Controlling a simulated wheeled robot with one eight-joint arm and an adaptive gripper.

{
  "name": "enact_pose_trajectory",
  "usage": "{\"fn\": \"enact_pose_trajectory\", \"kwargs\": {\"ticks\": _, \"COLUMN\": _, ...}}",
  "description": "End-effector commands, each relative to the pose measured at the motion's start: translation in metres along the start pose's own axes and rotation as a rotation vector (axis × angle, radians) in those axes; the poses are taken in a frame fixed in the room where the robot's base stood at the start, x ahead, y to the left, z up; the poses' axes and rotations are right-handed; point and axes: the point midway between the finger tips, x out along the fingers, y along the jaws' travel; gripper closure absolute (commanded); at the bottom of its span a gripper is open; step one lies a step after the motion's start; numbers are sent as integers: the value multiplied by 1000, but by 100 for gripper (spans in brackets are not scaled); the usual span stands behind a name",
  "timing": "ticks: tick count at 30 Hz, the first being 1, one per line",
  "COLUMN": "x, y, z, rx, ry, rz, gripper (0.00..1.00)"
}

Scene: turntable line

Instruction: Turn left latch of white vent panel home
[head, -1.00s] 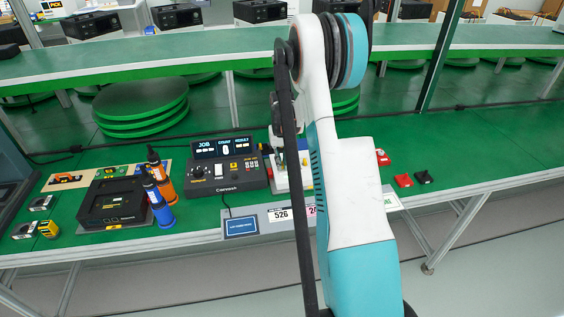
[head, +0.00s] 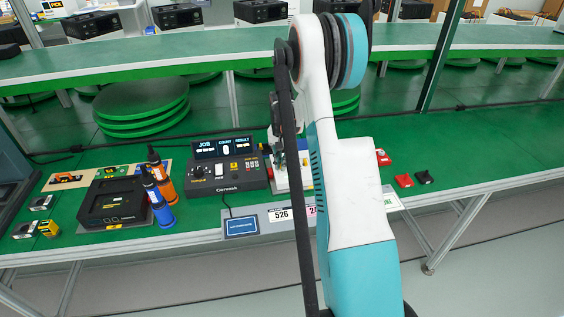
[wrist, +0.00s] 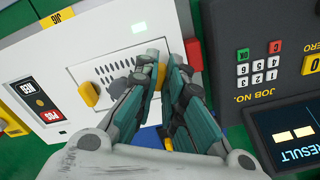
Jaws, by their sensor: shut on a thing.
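The white vent panel (wrist: 112,72), with a slotted grille, fills the upper left of the wrist view. One yellow latch (wrist: 88,93) stands at the grille's left edge in this view. I cannot tell which latch this piece belongs to. In the head view my arm hides most of the white unit (head: 281,184), and my gripper is barely visible there.
The dark console (head: 226,174) with keypad and displays stands close beside the white unit. Blue and orange bottles (head: 158,205) and a black tray box (head: 113,203) are farther left. Red and black small parts (head: 404,180) lie right of my arm. The green bench beyond them is clear.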

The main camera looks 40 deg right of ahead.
Motion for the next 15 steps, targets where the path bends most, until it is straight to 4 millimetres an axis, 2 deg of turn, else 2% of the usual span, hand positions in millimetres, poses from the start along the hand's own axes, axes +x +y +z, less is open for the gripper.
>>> {"fn": "enact_pose_trajectory", "kwargs": {"ticks": 6, "x": 0, "y": -1, "z": 0, "rx": 164, "ry": 0, "rz": 0, "gripper": 100}}
{"fn": "enact_pose_trajectory", "kwargs": {"ticks": 15, "x": 0, "y": -2, "z": 0, "rx": 309, "ry": 0, "rz": 0, "gripper": 100}}
